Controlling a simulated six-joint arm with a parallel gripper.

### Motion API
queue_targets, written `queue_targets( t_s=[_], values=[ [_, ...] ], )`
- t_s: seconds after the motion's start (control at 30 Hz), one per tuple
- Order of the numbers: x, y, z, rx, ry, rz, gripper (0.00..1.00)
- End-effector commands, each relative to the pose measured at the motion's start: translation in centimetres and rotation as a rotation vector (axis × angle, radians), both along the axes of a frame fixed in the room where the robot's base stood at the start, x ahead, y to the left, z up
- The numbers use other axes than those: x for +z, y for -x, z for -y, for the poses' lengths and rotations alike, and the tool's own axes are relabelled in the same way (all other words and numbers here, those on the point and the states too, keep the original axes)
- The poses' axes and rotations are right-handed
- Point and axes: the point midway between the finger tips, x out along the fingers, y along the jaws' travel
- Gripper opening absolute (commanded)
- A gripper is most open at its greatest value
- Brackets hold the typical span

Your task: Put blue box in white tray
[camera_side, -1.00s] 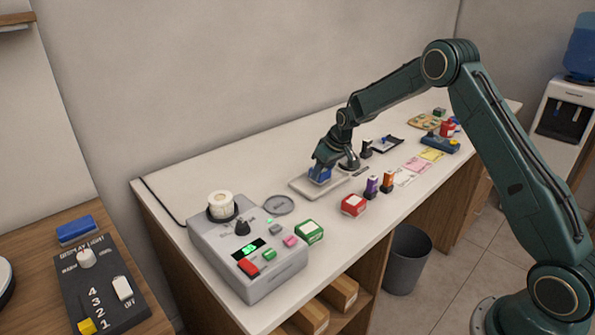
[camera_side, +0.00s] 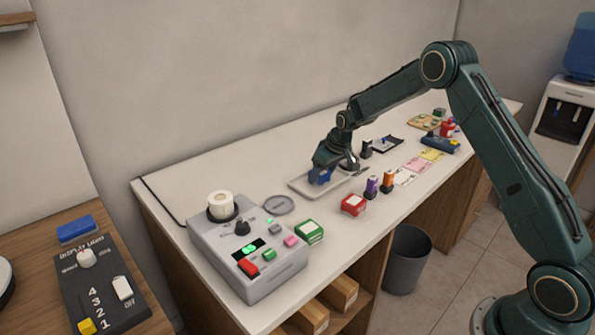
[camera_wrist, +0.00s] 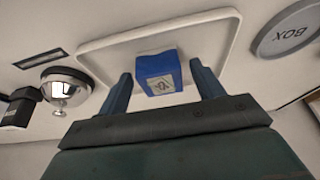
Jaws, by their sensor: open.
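My gripper (camera_wrist: 157,80) is open, with one finger on each side of the box and a visible gap to each. In the side view, my gripper (camera_side: 322,172) is low over the white tray (camera_side: 301,187), and the blue box (camera_side: 325,177) shows partly beneath it. The gripper hides part of the box and tray there.
A grey round dish (camera_side: 279,204) marked BOX in the wrist view lies left of the tray. A grey device (camera_side: 262,275) stands farther left. Red (camera_side: 353,204) and green (camera_side: 309,230) boxes and small bottles (camera_side: 372,187) stand in front. A bell (camera_wrist: 67,86) is close to the tray.

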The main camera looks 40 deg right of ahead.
Motion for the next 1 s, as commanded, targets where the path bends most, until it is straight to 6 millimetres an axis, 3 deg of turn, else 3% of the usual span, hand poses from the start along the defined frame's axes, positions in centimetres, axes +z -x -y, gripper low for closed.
queue_targets(
  t_s=[0.37, 1.0],
  values=[
    [2.6, 0.8, 0.0, 0.000, 0.001, 0.003, 0.67],
    [10.6, 4.2, 0.0, -0.001, 0.001, 0.002, 0.67]
  ],
)
